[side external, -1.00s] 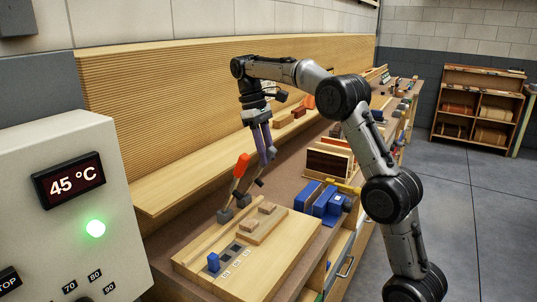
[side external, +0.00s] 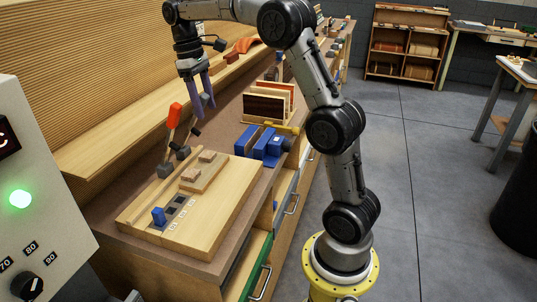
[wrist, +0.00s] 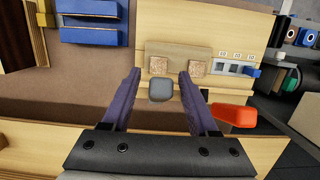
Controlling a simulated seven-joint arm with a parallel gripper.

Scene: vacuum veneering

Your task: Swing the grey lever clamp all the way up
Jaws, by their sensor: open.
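The lever clamp has an orange handle (side external: 175,115) that points steeply upward in the side view, leaning slightly right, above grey blocks (side external: 165,170) at the wooden board's (side external: 225,210) back edge. A dark stub (side external: 195,132) sticks out beside it. My gripper (side external: 206,106) hangs fingers down, open and empty, to the right of the handle and apart from it. In the wrist view, a grey block (wrist: 160,90) shows between the fingertips, and the orange handle (wrist: 233,115) lies right of the right finger. Whether the fingers touch the block cannot be told.
Blue blocks (side external: 260,143) and a rack of upright veneer panels (side external: 268,105) stand on the bench behind the board. A small wooden piece with two blocks (side external: 202,172) lies on the board. A control box (side external: 30,200) is at left.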

